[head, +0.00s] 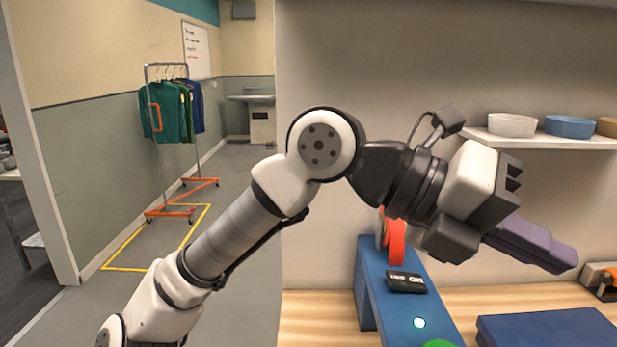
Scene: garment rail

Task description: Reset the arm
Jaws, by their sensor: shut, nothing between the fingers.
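My arm reaches up from the lower left and bends at an elbow near the middle of the head view. My gripper (551,252) is at the right, held in the air and pointing right and slightly down. Its fingers are together, with nothing between them. It is above the wooden counter (320,309) and apart from the things there. The garment rail (158,140) stands far off at the left, with several green and blue garments (172,112) on hangers.
A blue bench-like stand (389,309) bears a dark box (405,282) and a red-orange round thing (395,240) below my gripper. A blue flat block (550,329) lies at the right. A wall shelf (545,140) holds bowls (512,125). Yellow floor tape (128,268) lies near the rail.

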